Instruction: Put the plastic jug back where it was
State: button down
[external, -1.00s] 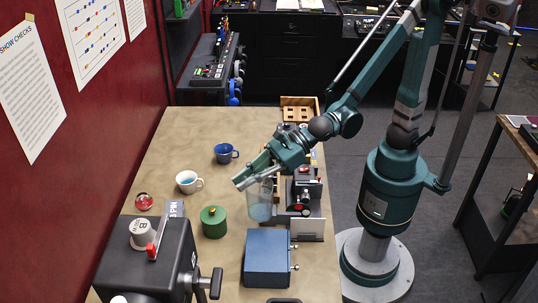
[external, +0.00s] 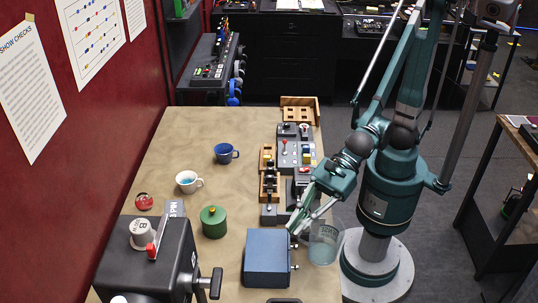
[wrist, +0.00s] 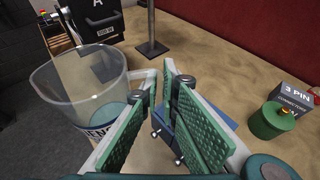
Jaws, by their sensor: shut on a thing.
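The plastic jug (external: 323,246) is clear with blue lettering and a bluish bottom part. In the external view it hangs at the table's right edge, beside my base. My gripper (external: 304,222) is shut on the jug, just up and left of it. In the wrist view the jug (wrist: 75,90) is at the left, tilted, its open mouth showing. The green finger pads of my gripper (wrist: 163,95) are right beside it.
A blue box (external: 267,258) stands left of the jug. A green canister (external: 213,222), a white cup (external: 187,182) and a blue cup (external: 225,153) are further left. Switch panels (external: 298,160) line the table's right side.

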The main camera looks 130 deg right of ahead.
jog(key=s+a+r+n+g+y, duration=0.1)
jog(key=s+a, duration=0.5)
jog(key=a, duration=0.8)
jog(key=s+a+r+n+g+y, duration=0.1)
jog(key=s+a+r+n+y, duration=0.2)
jog(key=a, duration=1.1)
jog(key=s+a+r+n+g+y, duration=0.1)
jog(key=s+a+r+n+y, duration=0.1)
jog(key=s+a, duration=0.6)
jog(key=a+n+y, duration=0.1)
jog(key=a, duration=0.5)
jog(key=shift+s+a+r+y, duration=0.2)
jog(key=shift+s+a+y, duration=0.05)
jog(key=shift+s+y, duration=0.05)
jog(key=shift+w+d, duration=0.1)
jog(key=shift+w, duration=0.05)
